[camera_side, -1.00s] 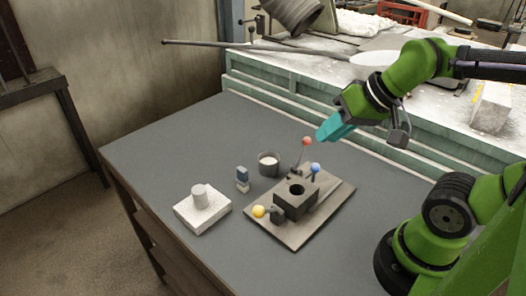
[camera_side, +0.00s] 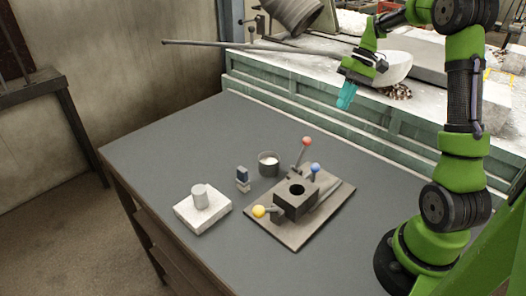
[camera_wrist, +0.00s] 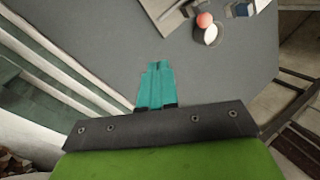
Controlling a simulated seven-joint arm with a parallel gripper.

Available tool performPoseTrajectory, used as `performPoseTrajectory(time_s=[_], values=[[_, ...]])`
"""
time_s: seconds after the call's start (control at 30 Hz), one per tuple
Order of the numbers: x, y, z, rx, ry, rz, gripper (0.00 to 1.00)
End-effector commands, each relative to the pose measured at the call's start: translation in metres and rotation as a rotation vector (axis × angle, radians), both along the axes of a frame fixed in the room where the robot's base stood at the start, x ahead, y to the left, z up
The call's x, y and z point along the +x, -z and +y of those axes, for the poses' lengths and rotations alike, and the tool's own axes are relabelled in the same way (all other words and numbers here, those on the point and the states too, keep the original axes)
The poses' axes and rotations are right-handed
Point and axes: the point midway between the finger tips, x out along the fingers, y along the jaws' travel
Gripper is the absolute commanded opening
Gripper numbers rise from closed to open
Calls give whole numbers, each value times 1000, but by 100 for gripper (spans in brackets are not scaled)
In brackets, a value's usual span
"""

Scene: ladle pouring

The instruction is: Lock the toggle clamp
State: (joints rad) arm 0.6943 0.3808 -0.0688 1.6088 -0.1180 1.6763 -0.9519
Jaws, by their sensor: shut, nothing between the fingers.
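On a base plate (camera_side: 285,236) on the grey table, a dark block (camera_side: 294,203) with a round hole carries levers with coloured knobs. The red-knobbed lever (camera_side: 305,143) stands up at the back, leaning slightly. The blue knob (camera_side: 315,168) is beside the block, and the yellow knob (camera_side: 259,211) is at the front left. I cannot tell for certain which lever is the toggle clamp's. My gripper (camera_side: 344,104), with teal fingers, is shut and empty, pointing down above and behind the plate, well apart from it. In the wrist view the shut fingers (camera_wrist: 158,66) are clear of the red knob (camera_wrist: 205,19).
A dark cup (camera_side: 268,164) with pale contents, a small blue and white item (camera_side: 242,178) and a white block with a cylinder (camera_side: 203,212) stand left of the plate. A green-framed bench (camera_side: 300,95) runs behind the table. The table's far left is clear.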

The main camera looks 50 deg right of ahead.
Motion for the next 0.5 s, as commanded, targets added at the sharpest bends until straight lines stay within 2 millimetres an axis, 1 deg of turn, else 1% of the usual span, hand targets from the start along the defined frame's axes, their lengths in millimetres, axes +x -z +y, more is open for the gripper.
performPoseTrajectory(time_s=[0.03, 0.1, 0.23, 0.5], values=[[3, -8, 2, 5, -35, -21, 0], [2, -11, 5, 21, -72, -34, 0], [1, -11, 8, 30, -104, -46, 0], [1, -11, 8, 28, -107, -47, 0]])
